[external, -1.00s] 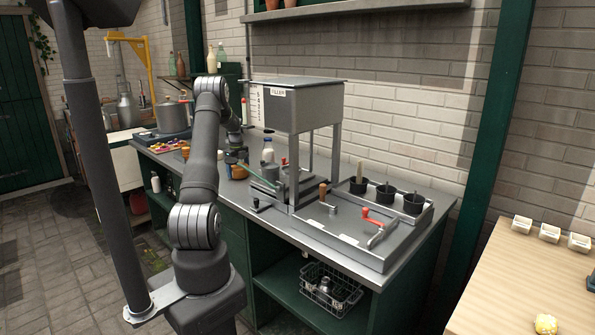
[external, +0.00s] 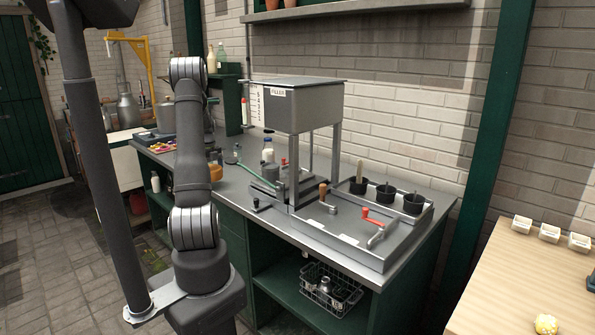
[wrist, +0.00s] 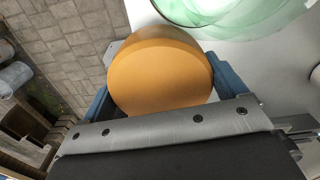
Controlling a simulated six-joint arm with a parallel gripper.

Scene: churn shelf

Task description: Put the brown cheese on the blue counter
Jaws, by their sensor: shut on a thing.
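The cheese (wrist: 160,72), a round orange-brown piece, sits between the blue fingers of my gripper (wrist: 163,88) in the wrist view. My gripper is shut on it. In the external view the cheese (external: 215,173) shows as a small orange-brown shape just right of my arm, over or near the grey worktop; its exact height is unclear. My arm hides most of the gripper there. I cannot clearly make out a blue counter in either view.
A translucent green round thing (wrist: 235,12) is close beyond the cheese in the wrist view. The grey worktop (external: 232,192) carries a filler machine (external: 305,105), a milk bottle (external: 268,150) and black cups. A pale wooden table (external: 500,290) stands at the right.

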